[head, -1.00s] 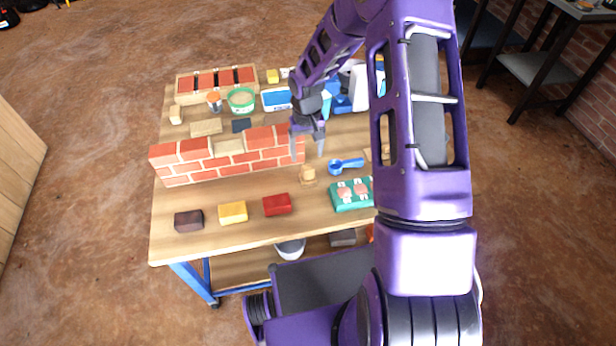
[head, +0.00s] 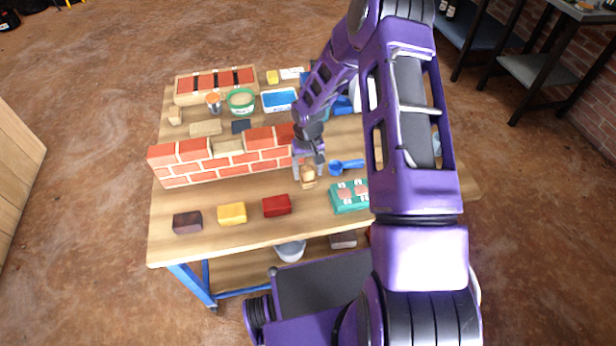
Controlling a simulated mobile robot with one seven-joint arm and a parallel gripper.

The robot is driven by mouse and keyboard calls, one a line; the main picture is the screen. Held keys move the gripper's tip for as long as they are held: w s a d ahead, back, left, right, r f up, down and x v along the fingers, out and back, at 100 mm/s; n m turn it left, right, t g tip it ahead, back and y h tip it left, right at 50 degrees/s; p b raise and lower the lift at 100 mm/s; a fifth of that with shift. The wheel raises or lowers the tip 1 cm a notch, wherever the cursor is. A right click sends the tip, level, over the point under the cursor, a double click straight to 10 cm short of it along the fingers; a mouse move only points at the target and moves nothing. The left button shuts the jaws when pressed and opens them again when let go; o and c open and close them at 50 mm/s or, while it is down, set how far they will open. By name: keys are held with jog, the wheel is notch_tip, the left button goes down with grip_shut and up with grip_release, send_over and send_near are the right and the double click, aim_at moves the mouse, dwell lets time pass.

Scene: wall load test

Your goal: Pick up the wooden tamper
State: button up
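The wooden tamper (head: 308,183) is a small light-wood piece with a rounded top. It stands on the workbench (head: 340,221) just right of the brick wall's near end. My gripper (head: 308,171) points down over it, with one grey finger on each side of its upper part. The fingers are apart, with the tamper's top between them. A gap between fingers and wood is too small to make out. The tamper still appears to rest on the bench.
The low brick wall (head: 200,171) stands close on the left. A blue scoop (head: 346,166) and a teal tray (head: 338,207) lie to the right. Red (head: 277,206), yellow (head: 232,214) and dark (head: 187,222) blocks line the front. A green tub (head: 241,112) stands behind the wall.

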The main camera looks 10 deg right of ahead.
aim_at(308, 169)
grip_shut()
jog(key=shift+r, duration=0.1)
notch_tip(308, 169, up, 10)
jog(key=shift+f+p, duration=0.1)
jog(key=shift+p, duration=0.6)
jog(key=c, duration=0.6)
grip_release()
grip_shut()
